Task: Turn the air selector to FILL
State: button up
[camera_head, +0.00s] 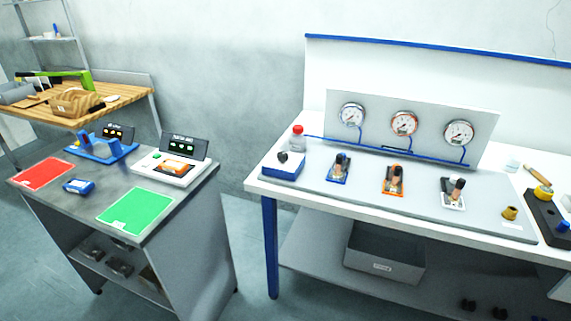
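A white-and-blue box (282,168) with a dark knob (283,157) on top stands at the left end of the white bench; it may be the air selector, but I cannot read a label or FILL mark. Three small valve-like units stand in a row to its right: one on a blue plate (338,180), one on an orange plate (393,192) and one on a white plate (453,205). Their handle positions are too small to tell. Three round gauges (403,123) sit on the upright panel behind them. My gripper is not in view.
The white bench (258,187) has a grey bin (384,268) on its lower shelf. A red-capped bottle (298,138) stands behind the box. At left, a grey cart holds a red mat (42,174), a green mat (135,211) and devices. Floor shows between cart and bench.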

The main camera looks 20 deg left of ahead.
aim_at(283, 156)
jog(key=i+j, duration=0.3)
jog(key=j, duration=0.2)
jog(key=i+j, duration=0.25)
jog(key=j, duration=0.2)
jog(key=i+j, duration=0.3)
jog(key=j, duration=0.2)
jog(key=u, duration=0.05)
